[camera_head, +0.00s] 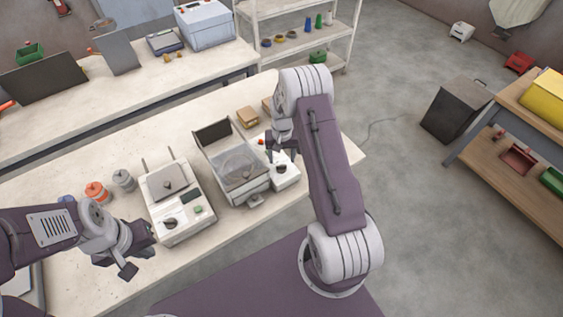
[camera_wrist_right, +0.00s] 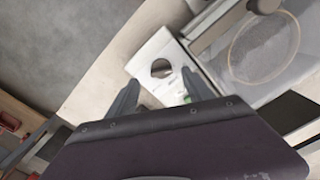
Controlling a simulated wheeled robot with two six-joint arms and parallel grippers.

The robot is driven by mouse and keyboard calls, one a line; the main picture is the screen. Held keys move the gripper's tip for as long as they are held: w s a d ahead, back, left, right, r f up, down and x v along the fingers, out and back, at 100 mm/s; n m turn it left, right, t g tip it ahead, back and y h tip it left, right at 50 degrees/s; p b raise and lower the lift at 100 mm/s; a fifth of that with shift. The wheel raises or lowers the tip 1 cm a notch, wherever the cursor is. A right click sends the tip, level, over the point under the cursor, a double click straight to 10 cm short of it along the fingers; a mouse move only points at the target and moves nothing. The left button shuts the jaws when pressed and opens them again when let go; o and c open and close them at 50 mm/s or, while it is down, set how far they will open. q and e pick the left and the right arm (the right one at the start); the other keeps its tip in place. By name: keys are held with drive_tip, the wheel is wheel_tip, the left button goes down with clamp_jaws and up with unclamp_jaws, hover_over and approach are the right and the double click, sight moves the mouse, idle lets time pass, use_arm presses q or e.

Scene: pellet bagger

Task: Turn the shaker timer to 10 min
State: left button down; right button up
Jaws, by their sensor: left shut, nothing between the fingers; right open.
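The shaker (camera_head: 240,185) stands on the near bench, a grey box with a round sieve under a clear cover. On its right side is a white control box (camera_head: 287,181) with a dark round timer knob (camera_head: 281,169). In the right wrist view the knob (camera_wrist_right: 161,68) lies ahead, between the lines of my two fingers; contact is not visible. The dial's markings are too small to read. My right gripper (camera_head: 276,152) is open, above the control box. My left gripper (camera_head: 142,254) is shut and empty, over the front bench edge at the left.
A white machine (camera_head: 182,228) with its own dark knob and a green button stands left of the shaker. Orange (camera_head: 96,192) and grey (camera_head: 124,180) weights sit beyond it. Small brown boxes (camera_head: 248,117) stand behind the control box. Bare bench lies at the front.

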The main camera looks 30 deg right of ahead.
sight(281, 166)
wheel_tip(281, 166, down, 4)
drive_tip(key=shift+f+p, duration=0.1)
drive_tip(key=shift+p, duration=0.45)
drive_tip(key=shift+a+f, duration=0.2)
drive_tip(key=shift+f, duration=0.1)
drive_tip(key=shift+d, duration=0.1)
drive_tip(key=shift+c, duration=0.3)
drive_tip(key=c, duration=0.5)
clamp_jaws()
